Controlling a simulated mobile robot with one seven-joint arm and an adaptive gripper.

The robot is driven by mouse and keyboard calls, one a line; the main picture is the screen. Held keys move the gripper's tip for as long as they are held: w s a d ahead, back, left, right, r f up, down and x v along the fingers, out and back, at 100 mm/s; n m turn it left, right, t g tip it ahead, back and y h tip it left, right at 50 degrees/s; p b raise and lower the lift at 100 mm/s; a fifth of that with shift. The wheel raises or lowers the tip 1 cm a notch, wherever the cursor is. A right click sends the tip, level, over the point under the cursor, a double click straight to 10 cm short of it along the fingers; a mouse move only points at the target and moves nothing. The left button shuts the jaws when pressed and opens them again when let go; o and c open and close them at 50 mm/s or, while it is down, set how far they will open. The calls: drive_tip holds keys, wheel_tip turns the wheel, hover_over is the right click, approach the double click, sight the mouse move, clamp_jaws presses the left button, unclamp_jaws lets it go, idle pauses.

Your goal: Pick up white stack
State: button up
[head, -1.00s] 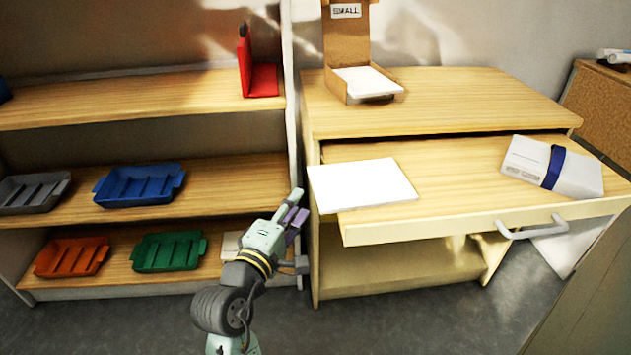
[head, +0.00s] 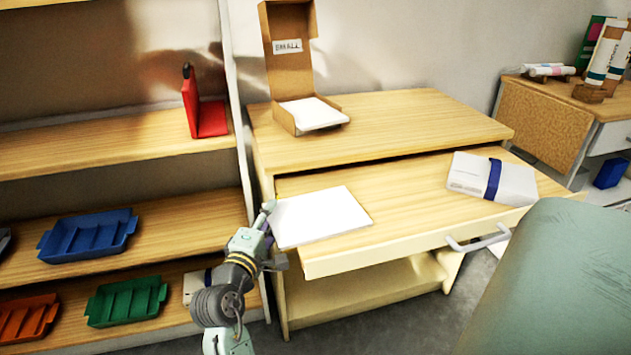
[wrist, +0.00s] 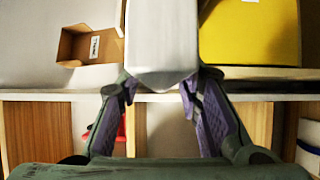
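The white stack (head: 318,216) is a flat white rectangular block lying on the left part of the pulled-out drawer (head: 400,215). Its left side sticks out past the drawer's edge. My gripper (head: 267,211) is at this overhanging left side. One finger shows there in the head view; the other is hidden. In the wrist view my gripper (wrist: 158,88) has its fingers spread, with purple pads facing inward. A white block (wrist: 162,40) shows between and beyond the fingertips, close to both. I cannot tell whether they touch it.
A white package with a blue band (head: 494,180) lies at the drawer's right. An open brown box (head: 288,70) with white contents stands on the tabletop. The shelf at left holds a blue tray (head: 87,236), a green tray (head: 126,302) and a red holder (head: 208,118).

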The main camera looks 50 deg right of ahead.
drive_tip(key=shift+w, duration=0.1)
drive_tip(key=shift+c, duration=0.2)
clamp_jaws()
idle(0.5)
